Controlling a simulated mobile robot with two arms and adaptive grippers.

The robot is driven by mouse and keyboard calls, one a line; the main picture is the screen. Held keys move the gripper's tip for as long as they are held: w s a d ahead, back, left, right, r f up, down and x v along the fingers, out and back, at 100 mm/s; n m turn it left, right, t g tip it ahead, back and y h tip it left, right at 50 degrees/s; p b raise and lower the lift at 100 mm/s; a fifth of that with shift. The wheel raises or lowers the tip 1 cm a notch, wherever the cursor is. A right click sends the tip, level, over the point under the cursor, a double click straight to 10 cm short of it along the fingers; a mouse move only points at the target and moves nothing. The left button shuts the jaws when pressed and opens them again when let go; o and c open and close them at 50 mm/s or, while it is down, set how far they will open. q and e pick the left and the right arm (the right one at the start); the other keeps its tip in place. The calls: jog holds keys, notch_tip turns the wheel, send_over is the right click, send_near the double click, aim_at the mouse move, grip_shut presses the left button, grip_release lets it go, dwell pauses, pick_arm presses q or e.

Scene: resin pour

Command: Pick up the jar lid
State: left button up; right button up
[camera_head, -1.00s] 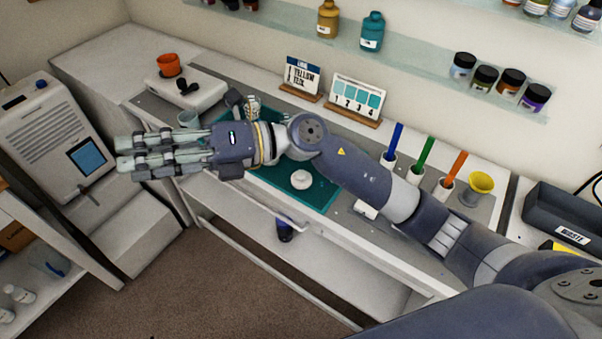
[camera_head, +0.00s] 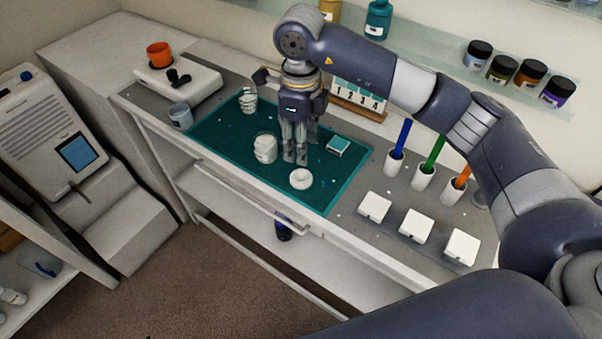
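The jar lid appears to be the small white round piece (camera_head: 300,180), lying on the teal mat (camera_head: 228,146) near its front edge. A clear jar with white contents (camera_head: 265,148) stands on the mat just left of my gripper. My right gripper (camera_head: 295,160) points down over the mat, just behind the lid. Its fingers look close together and a little apart from the lid. The view does not show clearly whether they are open, and I see nothing held. My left gripper is not in view.
A clear cup (camera_head: 248,101) stands at the mat's back left, and a small teal-topped box (camera_head: 338,146) lies right of my gripper. White blocks (camera_head: 416,226) and white holders with coloured sticks (camera_head: 423,176) stand on the right. A numbered card (camera_head: 358,97) stands behind.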

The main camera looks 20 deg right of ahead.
aim_at(301, 172)
notch_tip(301, 172, down, 3)
jog(key=shift+f, duration=0.15)
jog(key=shift+s+f+p, duration=0.1)
jog(key=shift+f+p, duration=0.5)
jog(key=shift+p, duration=0.15)
notch_tip(301, 172, down, 3)
jog(key=shift+s+f+p, duration=0.1)
jog(key=shift+f+p, duration=0.1)
jog(key=shift+p, duration=0.5)
jog(key=shift+f, duration=0.4)
jog(key=c, duration=0.8)
